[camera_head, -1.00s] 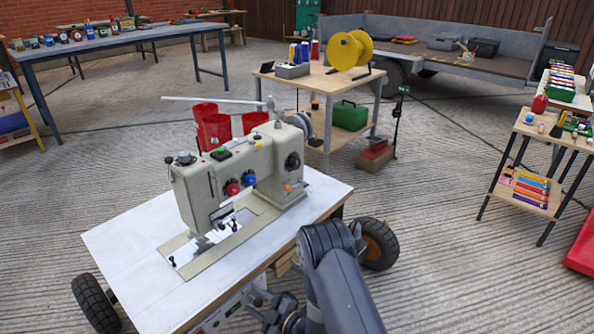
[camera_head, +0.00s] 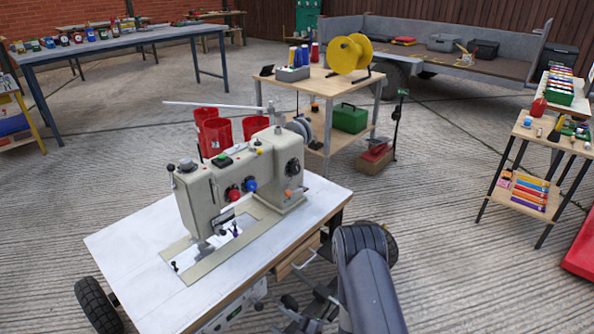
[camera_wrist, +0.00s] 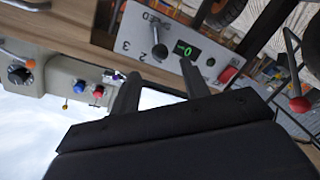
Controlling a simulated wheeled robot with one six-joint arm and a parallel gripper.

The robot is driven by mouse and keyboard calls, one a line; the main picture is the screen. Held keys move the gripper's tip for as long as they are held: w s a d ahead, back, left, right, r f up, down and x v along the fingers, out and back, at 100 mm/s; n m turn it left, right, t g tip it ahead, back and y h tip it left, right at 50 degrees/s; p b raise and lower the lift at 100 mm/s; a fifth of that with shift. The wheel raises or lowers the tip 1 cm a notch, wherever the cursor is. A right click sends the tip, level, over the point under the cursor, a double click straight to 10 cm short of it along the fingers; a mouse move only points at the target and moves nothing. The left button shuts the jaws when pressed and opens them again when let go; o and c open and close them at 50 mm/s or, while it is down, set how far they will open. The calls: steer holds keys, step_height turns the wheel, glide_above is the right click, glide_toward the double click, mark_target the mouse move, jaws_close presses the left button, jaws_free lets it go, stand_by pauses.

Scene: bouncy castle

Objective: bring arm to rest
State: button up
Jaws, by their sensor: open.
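My arm (camera_head: 368,285) reaches in from the bottom edge of the head view, in front of the sewing machine table's right side. My gripper (camera_wrist: 160,72) shows in the wrist view with two dark fingers spread apart and nothing between them. Beyond the fingertips is a control panel (camera_wrist: 135,42) with a speed lever (camera_wrist: 159,50), a green display (camera_wrist: 185,49) reading 0 and a red button (camera_wrist: 228,75). I cannot tell whether the fingers touch it. In the head view the gripper is not clearly made out among the dark parts beside the table.
The beige sewing machine (camera_head: 240,185) stands on a white wheeled table (camera_head: 125,255) close by. Behind it are red bins (camera_head: 213,135) and a wooden workbench (camera_head: 315,83). A small shelf (camera_head: 528,205) stands at right. Open concrete floor (camera_head: 440,270) lies right of my arm.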

mark_target(259, 303)
steer(key=b+x, duration=0.2)
steer(key=x, duration=0.7)
steer(key=shift+a+r, duration=0.1)
steer(key=shift+w+d+r+m+p, duration=0.15)
steer(key=shift+d+m+p, duration=0.1)
steer(key=shift+m+p, duration=0.5)
steer(key=shift+w+d+m+y+p, duration=0.1)
steer(key=shift+w+m+y+p, duration=0.1)
steer(key=shift+m, duration=0.5)
steer(key=shift+w+d+m+y+p, duration=0.1)
steer(key=shift+m+p, duration=0.1)
steer(key=shift+m, duration=0.45)
